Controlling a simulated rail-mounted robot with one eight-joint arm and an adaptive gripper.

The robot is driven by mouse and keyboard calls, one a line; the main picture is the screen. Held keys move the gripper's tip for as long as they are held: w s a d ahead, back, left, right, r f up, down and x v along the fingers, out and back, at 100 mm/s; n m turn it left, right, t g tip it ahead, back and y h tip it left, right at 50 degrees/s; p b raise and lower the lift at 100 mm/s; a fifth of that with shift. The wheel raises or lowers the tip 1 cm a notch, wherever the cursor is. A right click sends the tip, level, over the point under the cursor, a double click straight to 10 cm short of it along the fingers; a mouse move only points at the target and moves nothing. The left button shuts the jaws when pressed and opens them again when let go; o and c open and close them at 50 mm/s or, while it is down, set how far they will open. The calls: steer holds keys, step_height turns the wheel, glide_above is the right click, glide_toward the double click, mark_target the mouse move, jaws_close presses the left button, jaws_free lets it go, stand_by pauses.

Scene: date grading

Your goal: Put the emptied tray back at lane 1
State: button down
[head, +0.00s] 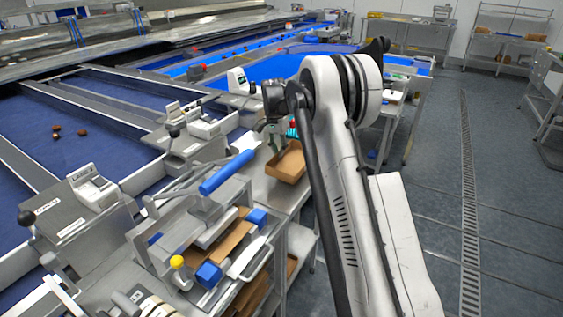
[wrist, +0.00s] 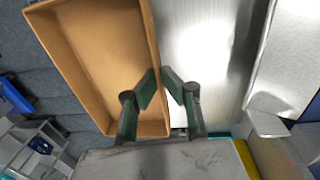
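The empty brown cardboard tray (head: 287,163) is at the edge of the metal counter, right of the weighing stations in the head view. In the wrist view the tray (wrist: 95,50) fills the upper left, its inside bare. My gripper (wrist: 160,78) has one finger inside the tray and one outside, with the tray's side wall pinched between the tips. In the head view my gripper (head: 275,135) is above the tray's far side, partly hidden by my arm. Whether the tray rests on the counter or is lifted is unclear.
A metal counter (wrist: 205,45) lies right of the tray, and floor shows to its left. Weighing stations (head: 92,188) line the blue lanes. A press-like stand with a blue handle (head: 228,172) is in front, with cardboard pieces (head: 222,245) in it. The right aisle is clear.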

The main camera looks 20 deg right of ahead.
mark_target(281, 160)
steer(key=shift+d+f, duration=0.35)
steer(key=shift+d, duration=0.15)
steer(key=shift+f, duration=2)
steer(key=c, duration=1.9)
jaws_free()
steer(key=shift+r, duration=0.15)
step_height(281, 160, up, 11)
steer(key=s+a+r+n+t, duration=0.25)
steer(key=s+a+r, duration=0.35)
steer(key=s+r, duration=0.3)
steer(key=s+a+r+n+t, duration=0.1)
steer(key=s+a+r+n, duration=0.2)
steer(key=s+a+r, duration=0.6)
steer(key=s+a+f+n+t, duration=0.1)
steer(key=s+f, duration=0.2)
steer(key=s, duration=0.6)
steer(key=s+a+f+n+t, duration=0.1)
steer(key=s+f+n+t, duration=0.1)
steer(key=s, duration=0.7)
steer(key=s+a+f+n+t, duration=0.1)
steer(key=s+f, duration=0.3)
steer(key=s, duration=0.6)
steer(key=shift+a+f+n+y, duration=0.15)
steer(key=shift+a+n+y, duration=0.15)
steer(key=shift+a+n, duration=0.35)
